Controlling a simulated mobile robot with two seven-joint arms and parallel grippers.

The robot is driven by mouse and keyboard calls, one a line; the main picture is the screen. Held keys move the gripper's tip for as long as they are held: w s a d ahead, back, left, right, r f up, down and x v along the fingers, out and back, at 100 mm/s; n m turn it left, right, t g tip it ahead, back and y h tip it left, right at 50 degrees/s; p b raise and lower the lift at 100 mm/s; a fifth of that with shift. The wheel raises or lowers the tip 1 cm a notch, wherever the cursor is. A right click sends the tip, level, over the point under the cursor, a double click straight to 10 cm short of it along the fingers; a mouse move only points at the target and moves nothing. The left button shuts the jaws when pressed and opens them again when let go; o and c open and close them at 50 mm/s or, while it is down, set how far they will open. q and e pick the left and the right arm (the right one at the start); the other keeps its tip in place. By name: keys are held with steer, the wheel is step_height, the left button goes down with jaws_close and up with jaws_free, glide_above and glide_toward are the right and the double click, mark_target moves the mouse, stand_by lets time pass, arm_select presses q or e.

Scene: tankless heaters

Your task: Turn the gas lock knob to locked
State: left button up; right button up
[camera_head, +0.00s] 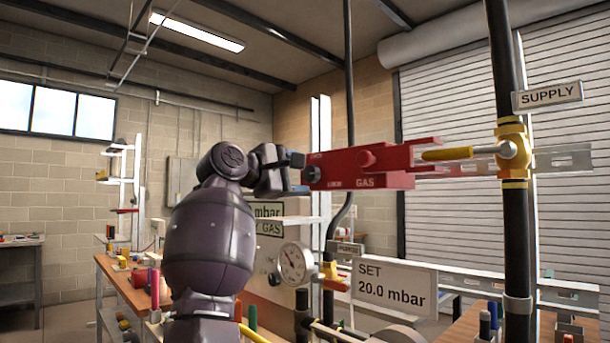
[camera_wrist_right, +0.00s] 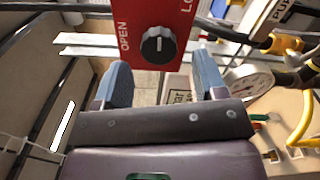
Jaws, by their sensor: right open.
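A red lock box (camera_head: 375,166) marked GAS is mounted beside the supply pipe. Its dark round knob (camera_head: 311,174) is at the left end in the head view, partly behind my gripper. In the right wrist view the knob (camera_wrist_right: 158,45) faces me on the red box (camera_wrist_right: 183,12), between an OPEN label and a partly cut-off label starting with L. A short pale mark shows on the knob; its exact setting is hard to tell. My right gripper (camera_wrist_right: 162,78) is open, with the knob just beyond and between its fingertips, apparently not touching. My left gripper is not in view.
A yellow-handled valve (camera_head: 470,153) sits on the dark supply pipe (camera_head: 515,235) to the right. Below are a pressure gauge (camera_head: 294,263) and a SET 20.0 mbar sign (camera_head: 393,288). A workbench (camera_head: 130,285) with small items stands at the left.

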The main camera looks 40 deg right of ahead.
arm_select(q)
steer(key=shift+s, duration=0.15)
arm_select(e)
steer(key=a, duration=0.7)
steer(key=shift+s+a, duration=0.3)
steer(key=shift+a, duration=0.05)
